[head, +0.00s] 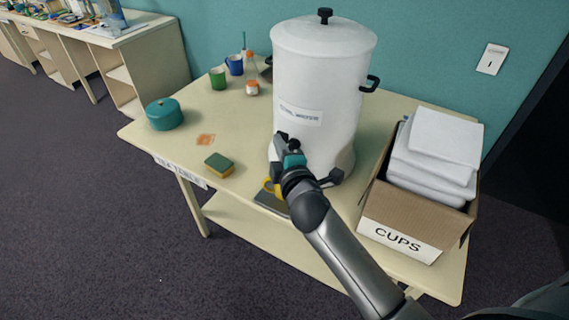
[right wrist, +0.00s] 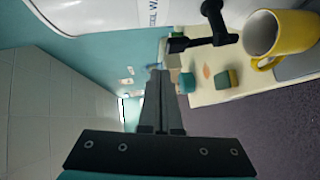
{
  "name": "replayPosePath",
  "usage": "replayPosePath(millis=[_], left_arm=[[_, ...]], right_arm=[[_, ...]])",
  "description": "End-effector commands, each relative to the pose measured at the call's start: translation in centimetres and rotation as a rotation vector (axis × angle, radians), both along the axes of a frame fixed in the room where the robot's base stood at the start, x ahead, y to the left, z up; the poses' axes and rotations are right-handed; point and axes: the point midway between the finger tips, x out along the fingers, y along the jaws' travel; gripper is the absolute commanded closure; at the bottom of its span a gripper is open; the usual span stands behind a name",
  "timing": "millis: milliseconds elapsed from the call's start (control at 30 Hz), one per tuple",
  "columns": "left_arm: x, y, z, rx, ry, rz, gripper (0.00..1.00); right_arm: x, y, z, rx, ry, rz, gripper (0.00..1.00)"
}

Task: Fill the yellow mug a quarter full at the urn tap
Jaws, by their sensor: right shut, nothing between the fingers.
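The white urn (head: 322,95) stands on the table, with a lid and a label ending in "WATER"; its lower body also shows in the right wrist view (right wrist: 100,12). Its black tap (right wrist: 212,30) shows in the right wrist view. The yellow mug (right wrist: 292,38) is upright close beside the tap, its pale inside partly visible; I cannot tell whether it holds water. In the head view the mug (head: 268,185) is mostly hidden behind my right arm. My right gripper (head: 285,150) is shut and empty in front of the urn, apart from the mug. My left gripper is not in view.
A dark grey pad (head: 269,201) lies by the mug.

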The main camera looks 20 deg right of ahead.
Motion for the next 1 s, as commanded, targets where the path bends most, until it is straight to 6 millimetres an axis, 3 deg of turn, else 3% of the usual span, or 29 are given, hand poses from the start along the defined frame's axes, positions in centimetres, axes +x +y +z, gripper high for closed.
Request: replayPosePath(millis=[167,367,500,1000], left_arm=[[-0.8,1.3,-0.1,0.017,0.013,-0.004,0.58],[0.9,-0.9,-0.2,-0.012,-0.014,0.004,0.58],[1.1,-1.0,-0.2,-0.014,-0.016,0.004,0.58],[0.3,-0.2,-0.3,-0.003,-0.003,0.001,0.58]], right_arm=[[-3.0,0.2,0.6,0.000,0.003,0.000,1.00],[-6.0,0.5,1.4,-0.001,0.004,0.002,1.00],[-7.4,0.6,1.9,-0.002,0.003,0.001,1.00],[-8.4,0.7,2.3,-0.001,0.003,0.001,1.00]])
